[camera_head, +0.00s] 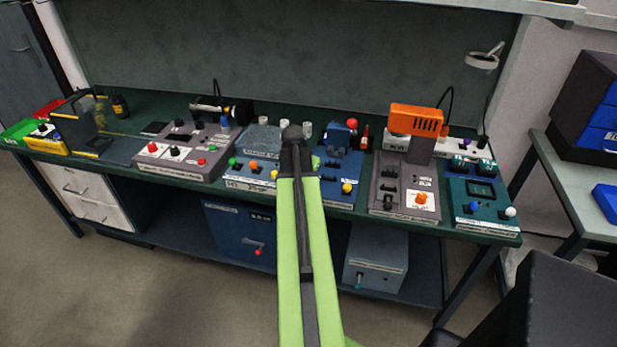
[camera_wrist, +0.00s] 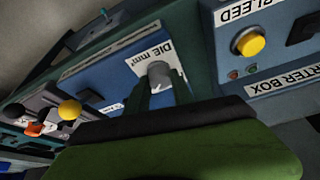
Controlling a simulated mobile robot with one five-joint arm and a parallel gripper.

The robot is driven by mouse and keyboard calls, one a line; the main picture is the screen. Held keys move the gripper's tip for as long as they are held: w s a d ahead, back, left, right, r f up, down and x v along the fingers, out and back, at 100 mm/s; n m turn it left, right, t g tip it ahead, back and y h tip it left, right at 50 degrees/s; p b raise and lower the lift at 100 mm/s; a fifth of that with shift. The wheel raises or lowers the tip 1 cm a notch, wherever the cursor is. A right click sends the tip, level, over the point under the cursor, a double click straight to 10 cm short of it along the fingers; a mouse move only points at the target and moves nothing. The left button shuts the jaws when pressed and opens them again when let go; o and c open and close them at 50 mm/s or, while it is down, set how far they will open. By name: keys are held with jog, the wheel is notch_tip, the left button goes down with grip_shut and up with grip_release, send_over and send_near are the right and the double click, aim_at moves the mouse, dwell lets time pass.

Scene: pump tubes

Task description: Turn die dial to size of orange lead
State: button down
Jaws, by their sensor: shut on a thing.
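The die dial (camera_wrist: 159,73) is a grey round knob with a pale pointer line, beside a white "DIE mm²" label (camera_wrist: 150,58) on a blue box (camera_wrist: 108,72). My gripper (camera_wrist: 160,92) is shut on the dial, its dark fingers on either side of it in the wrist view. The size marks around the dial are hidden or too small to read. In the head view my gripper (camera_head: 293,150) is over the middle of the bench, and my arm hides the dial. I cannot make out an orange lead for certain in either view.
A yellow button (camera_wrist: 249,42) under a "BLEED" label and a yellow ball knob (camera_wrist: 70,109) flank the dial. In the head view the green bench (camera_head: 130,115) is crowded with control boxes. An orange housing (camera_head: 417,119) stands to the right of my gripper.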

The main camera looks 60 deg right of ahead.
jog(key=shift+a, duration=0.15)
jog(key=c, duration=1.1)
grip_release()
jog(key=p+v, duration=1.6)
jog(key=v, duration=0.1)
jog(key=shift+r, duration=0.2)
